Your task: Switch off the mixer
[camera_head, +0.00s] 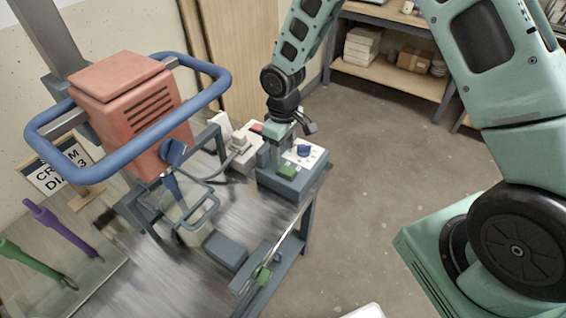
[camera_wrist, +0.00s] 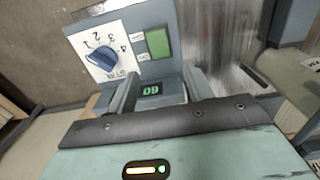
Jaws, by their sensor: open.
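The mixer (camera_head: 130,105) is a red motor housing with a blue ring handle, standing on a grey frame at the left in the head view. A grey control box (camera_head: 280,182) sits at the table's far right corner. It carries a blue dial (camera_head: 304,151) and a green switch (camera_head: 287,172). In the wrist view the blue dial (camera_wrist: 102,58) has a numbered white plate, beside the green switch (camera_wrist: 158,43).
A white socket block (camera_head: 240,152) with plugs, a cable and a red part stands left of the control box. Shelves (camera_head: 390,75) stand at the back; open floor lies right of the table.

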